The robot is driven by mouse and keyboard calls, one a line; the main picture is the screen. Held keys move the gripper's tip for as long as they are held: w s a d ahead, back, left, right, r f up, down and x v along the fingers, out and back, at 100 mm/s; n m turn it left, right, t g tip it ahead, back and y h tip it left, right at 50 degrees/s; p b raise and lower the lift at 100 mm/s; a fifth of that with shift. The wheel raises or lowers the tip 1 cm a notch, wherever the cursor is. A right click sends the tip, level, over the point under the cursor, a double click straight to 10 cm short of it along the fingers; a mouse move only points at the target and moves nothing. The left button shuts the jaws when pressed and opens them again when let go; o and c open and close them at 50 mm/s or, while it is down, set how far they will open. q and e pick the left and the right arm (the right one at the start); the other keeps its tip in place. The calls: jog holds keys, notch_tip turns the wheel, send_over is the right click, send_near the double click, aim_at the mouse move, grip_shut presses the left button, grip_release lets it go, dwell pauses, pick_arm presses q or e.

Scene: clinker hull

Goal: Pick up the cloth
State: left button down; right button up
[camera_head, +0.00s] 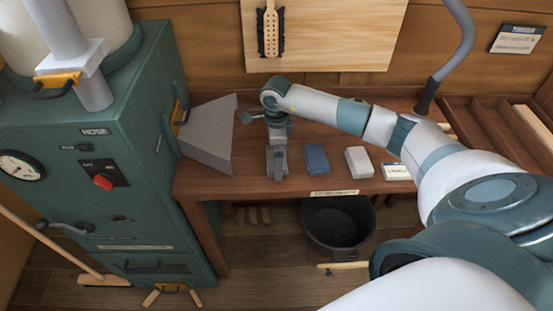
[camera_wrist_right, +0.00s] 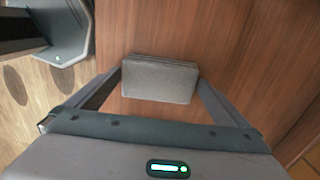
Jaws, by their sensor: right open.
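A grey folded cloth (camera_wrist_right: 160,80) lies flat on the wooden bench in the right wrist view. My right gripper (camera_head: 277,172) points down over the bench, left of a blue folded item (camera_head: 315,159). The gripper is open, with one finger at each side of the grey cloth and nothing clamped. In the head view the gripper hides most of whatever lies under it. A pale folded block (camera_head: 359,161) lies further right on the bench. My left gripper is not in view.
A grey metal hood (camera_head: 210,134) juts from the green machine (camera_head: 92,165) left of my gripper. A white labelled box (camera_head: 397,171) sits right on the bench (camera_head: 245,180). A black bucket (camera_head: 338,228) stands below its front edge. Wooden slots (camera_head: 490,125) lie far right.

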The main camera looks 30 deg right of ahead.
jog(key=shift+c, duration=0.3)
jog(key=c, duration=0.9)
jog(key=shift+r, duration=0.1)
jog(key=shift+r+b, duration=0.45)
jog(key=r+b, duration=0.2)
jog(key=r, duration=0.1)
jog(key=shift+s+d+r, duration=0.1)
jog(key=shift+s+d, duration=0.05)
jog(key=shift+d, duration=0.25)
jog(key=s+d+r+b, duration=0.1)
jog(key=s+d+r, duration=0.1)
jog(key=d, duration=0.1)
jog(key=s+d+r+b, duration=0.2)
jog(key=d, duration=0.1)
jog(key=s+d+r+b, duration=0.1)
jog(key=s+d+r, duration=0.1)
jog(key=d+r, duration=0.1)
jog(key=shift+b, duration=0.3)
jog(key=shift+f, duration=0.1)
